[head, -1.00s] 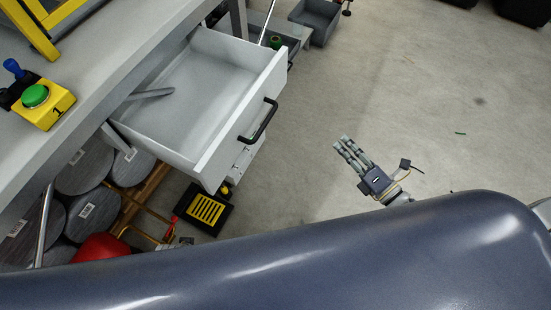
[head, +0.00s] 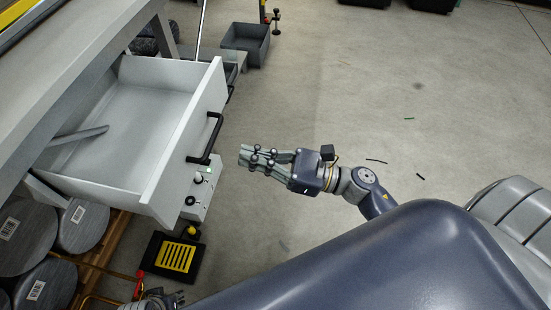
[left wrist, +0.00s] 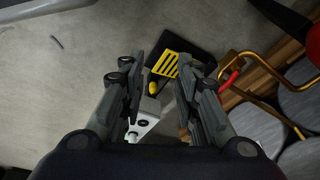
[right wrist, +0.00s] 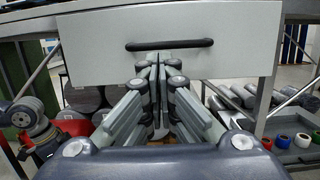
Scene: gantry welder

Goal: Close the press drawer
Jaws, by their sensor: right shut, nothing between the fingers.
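The press drawer (head: 120,110) is a white, empty-looking box pulled out from under the workbench, with a grey bar lying across its left part. Its front panel (right wrist: 230,35) fills the top of the right wrist view, with a black bar handle (head: 207,140). My right gripper (head: 244,156) is shut and empty, just right of the handle in the head view; its fingertips point at the panel around the handle (right wrist: 168,44). I cannot tell whether they touch it. My left gripper (left wrist: 160,82) is open and empty, low over the floor near the pedal.
A black and yellow foot pedal (head: 174,257) lies on the floor below the drawer, beside a white control box (head: 198,190). Grey cylinders (head: 82,225) are stacked under the bench. A grey bin (head: 246,42) stands beyond.

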